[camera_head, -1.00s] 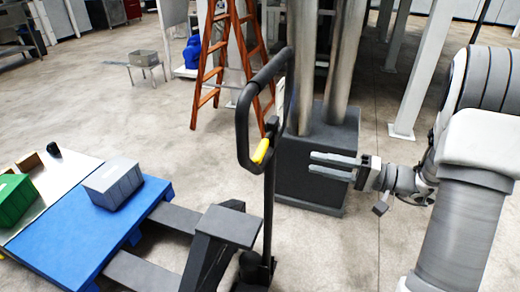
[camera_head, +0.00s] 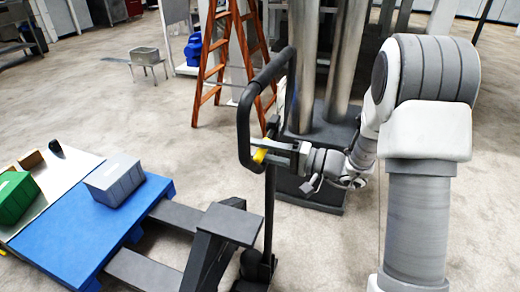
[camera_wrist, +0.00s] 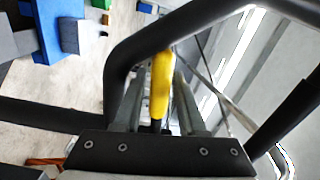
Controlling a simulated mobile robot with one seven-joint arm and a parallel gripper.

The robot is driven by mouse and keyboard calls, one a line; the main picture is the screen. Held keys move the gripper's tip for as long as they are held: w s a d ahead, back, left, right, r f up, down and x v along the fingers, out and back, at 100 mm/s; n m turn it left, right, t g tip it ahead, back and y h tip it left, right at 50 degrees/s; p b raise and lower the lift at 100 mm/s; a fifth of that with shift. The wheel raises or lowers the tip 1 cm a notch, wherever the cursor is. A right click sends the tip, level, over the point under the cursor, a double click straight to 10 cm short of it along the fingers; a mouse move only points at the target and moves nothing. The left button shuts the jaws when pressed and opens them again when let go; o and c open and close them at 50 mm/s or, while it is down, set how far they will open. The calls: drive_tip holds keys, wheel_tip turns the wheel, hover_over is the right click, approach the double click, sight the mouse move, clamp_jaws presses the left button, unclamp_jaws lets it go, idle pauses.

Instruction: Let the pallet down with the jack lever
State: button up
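The pallet jack's black loop handle (camera_head: 243,118) stands upright in the head view. Its yellow lever (camera_head: 260,156) sits inside the loop at the lower part. The blue pallet (camera_head: 75,235) rests over the jack's forks at the left. My gripper (camera_head: 265,149) is at the handle, its fingers reaching into the loop. In the wrist view the yellow lever (camera_wrist: 160,85) lies between my two fingers, with a visible gap on each side, so the gripper looks open around it.
An orange ladder (camera_head: 213,70) and a dark pedestal with metal columns (camera_head: 318,190) stand behind the handle. Floor is open at the far left.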

clamp_jaws()
idle(1.4)
